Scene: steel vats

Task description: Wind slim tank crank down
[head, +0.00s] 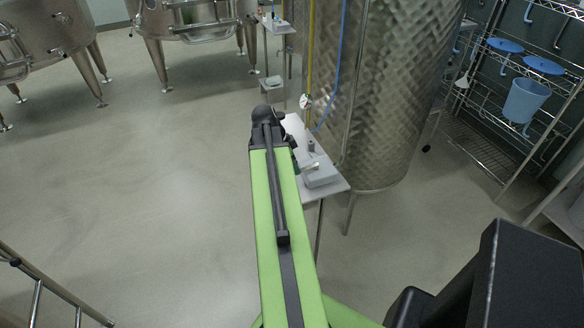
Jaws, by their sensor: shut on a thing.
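The slim tank is most likely the tall steel cylinder (392,95) with a quilted, shiny wall, right of centre in the head view. It stands on thin legs and its top is cut off by the upper picture edge. I see no crank that I can make out. My green arm reaches up the middle of the view and ends in a dark joint left of the tank. My gripper does not show; it is hidden behind or beyond that joint. What it holds cannot be seen.
A small steel table (338,186) with a grey box (319,173) stands against the tank's left side. A blue hose (338,65) and a round gauge (305,101) hang there. Wide vats (185,22) stand behind left. A wire rack (490,95) with a blue bucket (525,101) is right.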

